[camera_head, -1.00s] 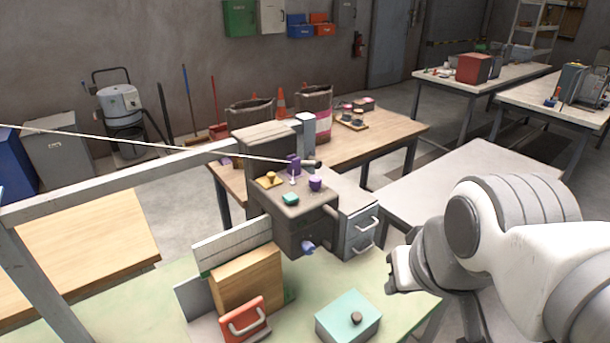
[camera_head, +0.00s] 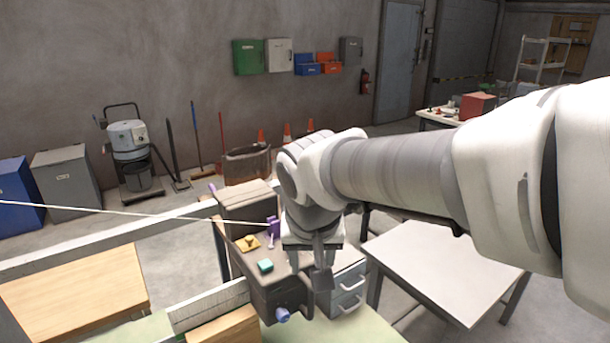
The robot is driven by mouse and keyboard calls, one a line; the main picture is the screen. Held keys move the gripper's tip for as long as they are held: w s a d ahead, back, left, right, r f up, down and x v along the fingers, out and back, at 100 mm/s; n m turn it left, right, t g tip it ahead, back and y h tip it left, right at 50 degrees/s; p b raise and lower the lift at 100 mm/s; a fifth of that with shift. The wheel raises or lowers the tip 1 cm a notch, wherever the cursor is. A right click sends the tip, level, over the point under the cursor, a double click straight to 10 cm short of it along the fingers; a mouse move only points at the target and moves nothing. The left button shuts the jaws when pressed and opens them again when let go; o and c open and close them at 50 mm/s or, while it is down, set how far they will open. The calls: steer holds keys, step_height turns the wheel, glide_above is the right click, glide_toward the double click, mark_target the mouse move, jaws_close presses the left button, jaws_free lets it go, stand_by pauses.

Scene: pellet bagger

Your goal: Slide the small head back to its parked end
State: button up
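The bagger machine (camera_head: 252,262) is a dark boxy unit on a pale green bench, left of my gripper. On its top are an upright purple piece (camera_head: 273,227), a yellow piece (camera_head: 248,243) and a teal block (camera_head: 265,266). A bluish-purple knob (camera_head: 283,314) sits on its front. I cannot tell for sure which part is the small head. My gripper (camera_head: 309,272) points down over the right part of the machine top and hides a round purple knob there. The fingers overlap the machine in view; their gap and any contact are unclear.
A thin pale line (camera_head: 120,212) runs from the left to the machine top. A grey rail (camera_head: 100,253) crosses the left side. A drawer unit (camera_head: 347,285) adjoins the machine's right. A bare white table (camera_head: 445,265) stands at right. My arm covers much of the background.

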mark_target(311, 292)
steer(key=x, duration=1.5)
steer(key=shift+f, duration=0.35)
jaws_close()
stand_by(0.7)
